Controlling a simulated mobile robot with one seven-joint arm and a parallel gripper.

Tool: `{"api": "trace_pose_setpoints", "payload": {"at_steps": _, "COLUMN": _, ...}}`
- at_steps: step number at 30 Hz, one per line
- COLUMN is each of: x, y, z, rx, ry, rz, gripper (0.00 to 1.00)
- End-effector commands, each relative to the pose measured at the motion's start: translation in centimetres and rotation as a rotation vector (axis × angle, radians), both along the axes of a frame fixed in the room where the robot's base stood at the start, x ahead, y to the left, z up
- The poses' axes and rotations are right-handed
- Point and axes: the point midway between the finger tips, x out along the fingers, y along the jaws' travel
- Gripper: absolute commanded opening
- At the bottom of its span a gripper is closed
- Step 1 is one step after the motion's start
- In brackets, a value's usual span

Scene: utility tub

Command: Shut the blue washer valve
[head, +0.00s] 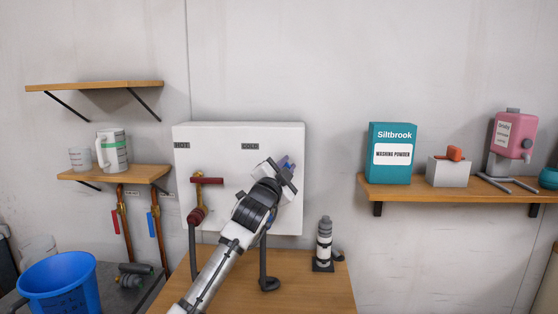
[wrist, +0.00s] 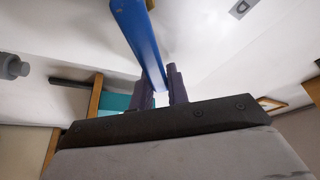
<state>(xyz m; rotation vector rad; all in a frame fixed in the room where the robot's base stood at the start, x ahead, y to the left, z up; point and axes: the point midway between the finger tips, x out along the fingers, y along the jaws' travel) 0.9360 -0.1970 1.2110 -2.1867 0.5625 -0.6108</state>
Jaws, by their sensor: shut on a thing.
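The blue washer valve (head: 288,161) is on the white wall box, below and right of the COLD label. My gripper mostly covers it in the head view, so its angle and body are hard to tell there. In the wrist view its handle is a long blue bar (wrist: 139,38) that runs down from the top edge to between my fingers. My gripper (wrist: 160,86) is shut on this bar near its end; it also shows at the box in the head view (head: 279,174).
A red valve (head: 206,181) sits under the HOT label on the white box (head: 225,140). Dark hoses hang below.

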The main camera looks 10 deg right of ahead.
Motion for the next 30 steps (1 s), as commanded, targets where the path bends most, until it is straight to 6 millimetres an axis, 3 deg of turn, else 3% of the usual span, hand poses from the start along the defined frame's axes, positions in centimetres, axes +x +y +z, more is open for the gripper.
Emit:
{"api": "trace_pose_setpoints", "payload": {"at_steps": 15, "x": -0.4, "y": -1.3, "z": -2.8, "rx": 0.442, "ry": -0.139, "rz": 0.002, "gripper": 0.00}}
{"api": "trace_pose_setpoints", "payload": {"at_steps": 30, "x": -0.5, "y": -1.6, "z": -4.6, "rx": 0.645, "ry": -0.207, "rz": 0.000, "gripper": 0.00}}
